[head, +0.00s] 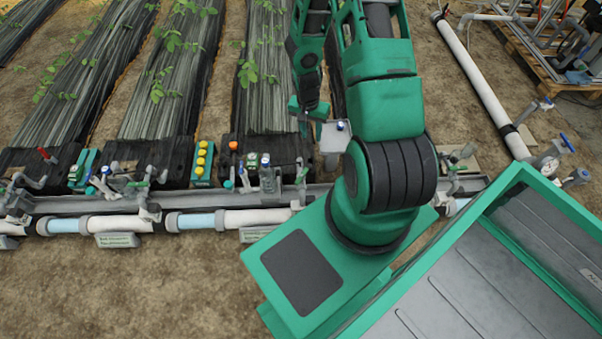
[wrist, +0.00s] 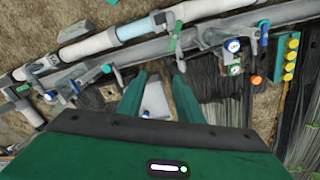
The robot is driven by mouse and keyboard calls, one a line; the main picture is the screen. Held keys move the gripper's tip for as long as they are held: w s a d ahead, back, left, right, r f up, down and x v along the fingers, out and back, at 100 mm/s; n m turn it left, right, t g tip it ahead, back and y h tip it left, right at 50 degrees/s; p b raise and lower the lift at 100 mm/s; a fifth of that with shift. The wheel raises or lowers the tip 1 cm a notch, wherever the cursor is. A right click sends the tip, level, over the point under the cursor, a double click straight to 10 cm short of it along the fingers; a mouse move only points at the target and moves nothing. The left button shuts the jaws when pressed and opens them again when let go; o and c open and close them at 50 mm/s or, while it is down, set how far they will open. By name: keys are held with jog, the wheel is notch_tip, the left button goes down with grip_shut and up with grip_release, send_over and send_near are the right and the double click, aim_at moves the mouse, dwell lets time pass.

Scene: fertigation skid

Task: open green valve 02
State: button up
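Several green-handled valves sit along the grey pipe line; no number is legible, so I cannot tell which is 02. In the head view one green handle (head: 302,176) stands by the middle bed's end, another green handle (head: 137,183) farther left. In the wrist view a green handle (wrist: 175,40) stands upright at a pipe fitting, beyond my gripper's fingertips. My gripper (wrist: 160,76) is open, its two green fingers apart with a white box (wrist: 155,100) visible between them, apparently lower down.
A long grey rail (head: 80,205) and a white pipe (head: 250,217) run across the front of the planted beds. Blue-handled valves, a red handle (head: 46,154) and yellow knobs (head: 202,158) stand near the bed ends. Bare soil (head: 150,290) lies in front.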

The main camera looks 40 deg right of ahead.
jog(key=m+y, duration=0.1)
jog(key=m, duration=0.1)
send_near(301, 175)
jog(key=shift+t, duration=0.3)
jog(key=f, duration=0.8)
jog(key=shift+s, duration=0.4)
jog(key=shift+r, duration=0.1)
jog(key=shift+c, duration=0.4)
grip_shut()
